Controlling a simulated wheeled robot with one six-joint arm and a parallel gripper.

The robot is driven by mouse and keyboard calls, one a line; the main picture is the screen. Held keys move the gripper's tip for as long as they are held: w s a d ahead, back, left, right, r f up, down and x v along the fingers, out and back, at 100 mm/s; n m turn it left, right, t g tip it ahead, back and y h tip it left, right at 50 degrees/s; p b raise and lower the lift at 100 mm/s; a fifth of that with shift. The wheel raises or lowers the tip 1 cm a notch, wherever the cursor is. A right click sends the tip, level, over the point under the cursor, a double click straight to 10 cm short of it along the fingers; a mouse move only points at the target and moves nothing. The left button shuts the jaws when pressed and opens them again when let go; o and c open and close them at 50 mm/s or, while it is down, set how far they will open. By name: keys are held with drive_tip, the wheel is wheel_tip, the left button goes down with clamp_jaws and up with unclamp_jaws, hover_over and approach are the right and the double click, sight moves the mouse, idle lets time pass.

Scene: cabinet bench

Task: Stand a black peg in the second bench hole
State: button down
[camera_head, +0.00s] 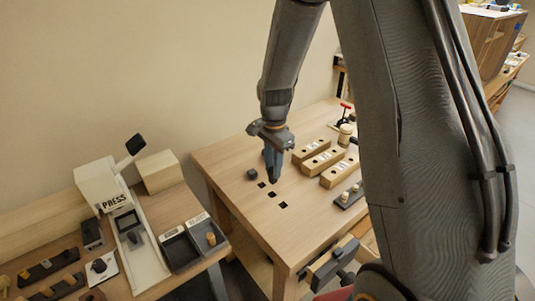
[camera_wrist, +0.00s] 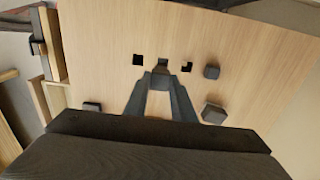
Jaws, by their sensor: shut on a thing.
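The middle hole (camera_head: 272,194) lies just under my gripper (camera_head: 273,178), which points down. In the wrist view my gripper (camera_wrist: 160,82) is shut on a small dark peg (camera_wrist: 160,80), held between the fingertips. The peg is close to the middle hole, which the fingertips and peg largely hide; I cannot tell whether its end is inside. One hole (camera_wrist: 138,60) shows to the left, another (camera_wrist: 187,67) to the right. A dark peg (camera_head: 252,174) stands beyond the far hole; it also shows in the wrist view (camera_wrist: 211,72).
Another dark block (camera_wrist: 213,113) sits right of my fingers in the wrist view. Wooden blocks with holes (camera_head: 322,160) and a dark rack with pegs (camera_head: 348,195) are to the right. A vise (camera_head: 330,262) is on the front edge. A press station (camera_head: 105,190) stands left.

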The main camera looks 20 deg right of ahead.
sight(272, 179)
drive_tip(key=shift+w, duration=0.4)
drive_tip(key=shift+f, duration=0.15)
drive_tip(key=shift+f+b, duration=1.7)
drive_tip(key=shift+f, duration=1.25)
drive_tip(key=shift+f+b, duration=0.5)
drive_tip(key=shift+f, duration=1.4)
idle(1.4)
drive_tip(key=c, duration=1.4)
unclamp_jaws()
drive_tip(key=shift+o, duration=0.7)
drive_tip(key=shift+r, duration=0.15)
